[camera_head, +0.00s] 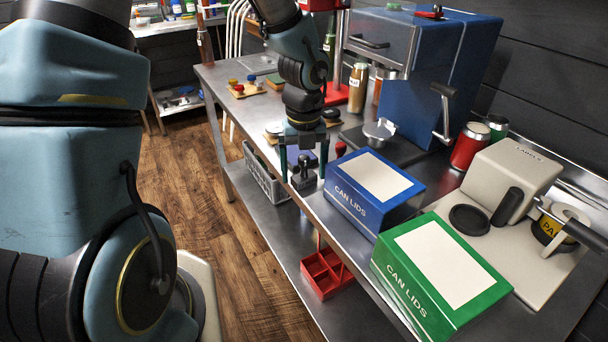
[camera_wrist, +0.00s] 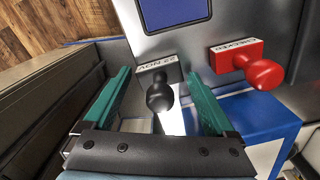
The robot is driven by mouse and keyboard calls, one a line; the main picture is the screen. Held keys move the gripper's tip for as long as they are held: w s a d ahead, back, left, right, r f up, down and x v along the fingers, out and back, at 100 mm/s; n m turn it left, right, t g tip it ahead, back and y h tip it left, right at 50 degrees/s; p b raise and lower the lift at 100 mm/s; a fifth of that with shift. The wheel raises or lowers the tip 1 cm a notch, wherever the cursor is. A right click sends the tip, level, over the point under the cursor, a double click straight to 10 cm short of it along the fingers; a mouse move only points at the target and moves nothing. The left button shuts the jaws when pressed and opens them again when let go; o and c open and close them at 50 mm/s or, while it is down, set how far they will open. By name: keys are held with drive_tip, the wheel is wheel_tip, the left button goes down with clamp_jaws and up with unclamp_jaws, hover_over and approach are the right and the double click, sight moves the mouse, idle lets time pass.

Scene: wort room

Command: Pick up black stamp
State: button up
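The black stamp (camera_wrist: 160,92) stands upright on the steel table, with its round knob up and a white label on its base. In the head view the black stamp (camera_head: 304,176) shows near the table's front edge. My gripper (camera_wrist: 160,76) is open, with a teal finger on each side of the black stamp and gaps to both. In the head view my gripper (camera_head: 304,163) points down above the table at the stamp. I cannot tell the exact height of the fingertips. Part of the stamp's knob may be hidden by the gripper in the head view.
A red stamp (camera_wrist: 260,70) stands right of the black one. A blue pad (camera_wrist: 175,10) lies behind. A blue can-lids box (camera_head: 372,190) and a green one (camera_head: 440,275) stand on the table to the right. A red tray (camera_head: 325,272) sits on the lower shelf.

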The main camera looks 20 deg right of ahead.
sight(304, 156)
drive_tip(key=c, duration=1)
wheel_tip(304, 156, up, 10)
drive_tip(key=shift+r, duration=0.1)
